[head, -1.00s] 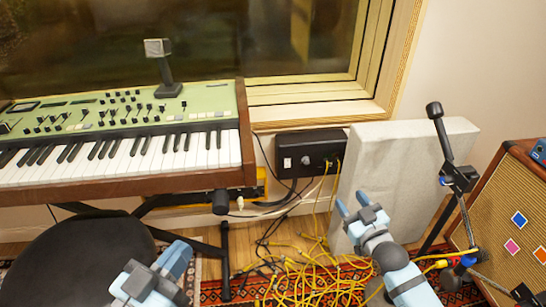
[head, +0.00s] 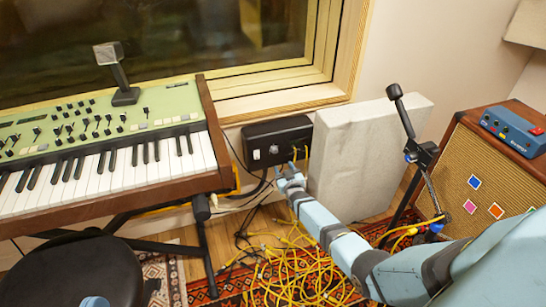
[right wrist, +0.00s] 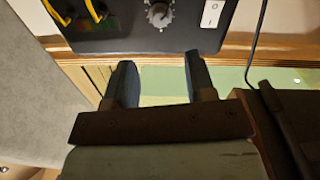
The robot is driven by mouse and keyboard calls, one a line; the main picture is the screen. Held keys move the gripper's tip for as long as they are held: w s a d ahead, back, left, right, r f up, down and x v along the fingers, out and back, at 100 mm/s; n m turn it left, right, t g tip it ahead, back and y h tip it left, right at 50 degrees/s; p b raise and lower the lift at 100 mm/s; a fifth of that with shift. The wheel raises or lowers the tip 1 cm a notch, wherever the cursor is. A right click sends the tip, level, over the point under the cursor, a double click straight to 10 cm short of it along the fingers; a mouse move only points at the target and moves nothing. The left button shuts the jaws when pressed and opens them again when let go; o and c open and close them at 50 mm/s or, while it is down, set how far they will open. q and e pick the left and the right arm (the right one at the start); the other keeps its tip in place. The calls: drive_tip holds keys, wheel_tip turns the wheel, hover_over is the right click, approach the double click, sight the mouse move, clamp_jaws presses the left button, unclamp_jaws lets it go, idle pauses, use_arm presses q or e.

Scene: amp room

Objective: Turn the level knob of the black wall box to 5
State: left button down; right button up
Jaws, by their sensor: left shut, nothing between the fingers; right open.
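The black wall box (head: 278,135) hangs on the wall below the window, right of the keyboard. Its grey level knob (head: 273,150) sits on the front face, between a white switch (head: 257,154) and yellow cables. The knob also shows in the right wrist view (right wrist: 159,14), at the top edge, with its scale too small to read. My right gripper (head: 288,170) is open and empty just below the box, its fingers (right wrist: 160,75) apart, pointing toward the knob without touching it. My left gripper (head: 95,302) shows only as a tip at the bottom edge, shut and empty.
A pale panel (head: 365,150) leans on the wall right of the box. A microphone stand (head: 420,155) and an amplifier (head: 485,180) stand further right. The keyboard (head: 110,165) is left. Tangled yellow cables (head: 290,275) cover the rug.

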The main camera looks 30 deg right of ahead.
sight(275, 152)
drive_tip(key=b+x, duration=0.2)
drive_tip(key=x, duration=0.2)
drive_tip(key=b+x, duration=0.2)
drive_tip(key=x, duration=0.2)
drive_tip(key=shift+w+f+b, duration=0.1)
drive_tip(key=shift+f+b, duration=0.15)
drive_tip(key=shift+b, duration=0.15)
drive_tip(key=shift+w+d+r+b, duration=0.1)
drive_tip(key=shift+w+d+b, duration=0.1)
drive_tip(key=shift+w+b, duration=0.3)
use_arm(q)
drive_tip(key=f+m, duration=0.1)
drive_tip(key=w+f+m, duration=0.1)
drive_tip(key=w+a+f, duration=0.1)
drive_tip(key=shift+f+m+h, duration=0.3)
drive_tip(key=shift+m, duration=0.1)
use_arm(e)
drive_tip(key=shift+w+r, duration=0.1)
drive_tip(key=shift+w, duration=0.1)
drive_tip(key=c, duration=0.9)
